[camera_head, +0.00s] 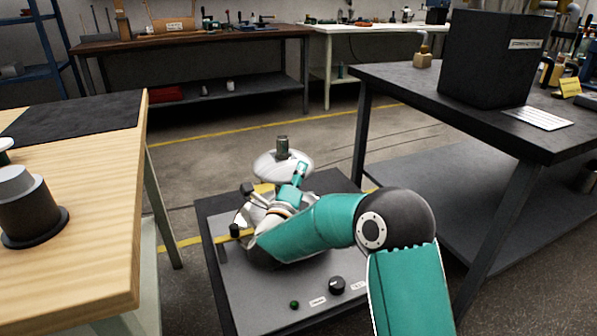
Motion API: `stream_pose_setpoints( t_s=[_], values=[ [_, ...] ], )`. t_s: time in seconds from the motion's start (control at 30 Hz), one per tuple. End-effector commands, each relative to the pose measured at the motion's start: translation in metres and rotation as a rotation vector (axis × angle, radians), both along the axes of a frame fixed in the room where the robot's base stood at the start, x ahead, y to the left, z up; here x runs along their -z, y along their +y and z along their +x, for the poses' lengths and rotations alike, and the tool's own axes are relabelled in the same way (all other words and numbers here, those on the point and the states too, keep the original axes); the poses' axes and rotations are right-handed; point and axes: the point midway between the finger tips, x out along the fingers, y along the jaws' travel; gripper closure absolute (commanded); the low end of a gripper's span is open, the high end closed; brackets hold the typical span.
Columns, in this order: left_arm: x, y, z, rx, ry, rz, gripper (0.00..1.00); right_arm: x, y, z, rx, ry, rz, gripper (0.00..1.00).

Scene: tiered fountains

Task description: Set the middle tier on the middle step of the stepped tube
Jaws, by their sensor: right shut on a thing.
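The middle tier looks like a pale round dish (268,165) and is about level. It surrounds the stepped tube (282,146), whose dark upper end stands upright above the dish. My right gripper (299,170) is at the near right rim of the dish and is shut on it. My right arm comes in from the lower right and hides the lower tube and most of what is beneath. I cannot tell whether the dish touches a step. My left gripper is not in view.
The fountain stands on a low grey platform (255,312) with a black knob and a green button. A wooden table (95,210) on the left carries a grey stepped cylinder (30,195). A dark table (400,82) on the right carries a black box (487,60). Open floor lies behind.

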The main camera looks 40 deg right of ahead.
Motion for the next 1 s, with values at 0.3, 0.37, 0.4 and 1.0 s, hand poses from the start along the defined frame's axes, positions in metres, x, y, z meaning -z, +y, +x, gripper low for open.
stream_pose_setpoints(
  t_s=[0.3,0.37,0.4,1.0],
  values=[
    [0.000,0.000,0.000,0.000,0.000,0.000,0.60,0.016,0.000,0.000,-0.001,-0.001,-0.001,1.00],
    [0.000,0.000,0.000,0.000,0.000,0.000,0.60,0.019,0.000,0.000,-0.001,-0.001,-0.001,1.00],
    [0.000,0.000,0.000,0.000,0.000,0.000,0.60,0.021,0.000,0.000,0.000,0.000,-0.002,1.00],
    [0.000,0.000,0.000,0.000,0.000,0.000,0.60,0.041,0.000,0.000,0.000,-0.001,-0.002,1.00]
  ],
)
